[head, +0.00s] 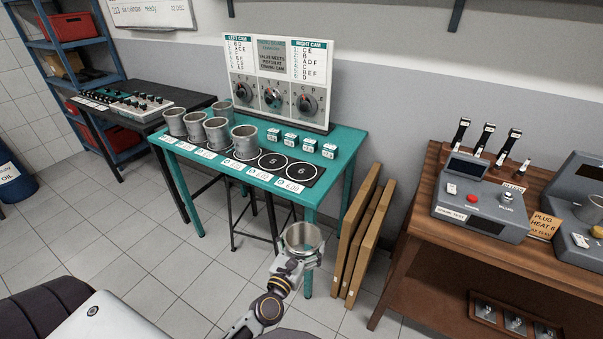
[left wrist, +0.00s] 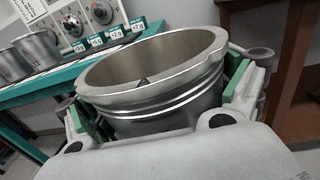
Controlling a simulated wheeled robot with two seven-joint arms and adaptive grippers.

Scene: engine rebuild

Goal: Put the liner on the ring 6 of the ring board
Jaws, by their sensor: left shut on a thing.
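My left gripper (head: 299,258) is shut on a grey metal liner (head: 303,237), a wide open cylinder. It holds the liner in the air in front of the teal table's right front corner. In the left wrist view the liner (left wrist: 160,90) sits between green finger pads, its open mouth up and tilted. The black ring board (head: 285,177) lies on the table. Its ring 6 (head: 301,171), at the right end, is empty, as is ring 5 (head: 272,161) beside it. Several other liners (head: 245,143) stand upright along the board's left part. My right gripper is not in view.
The teal table (head: 345,147) also bears small labelled boxes (head: 308,145) behind the rings and a dial panel (head: 277,80) at the back. Brown boards (head: 362,240) lean at its right side. A wooden bench (head: 408,215) with test devices stands further right.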

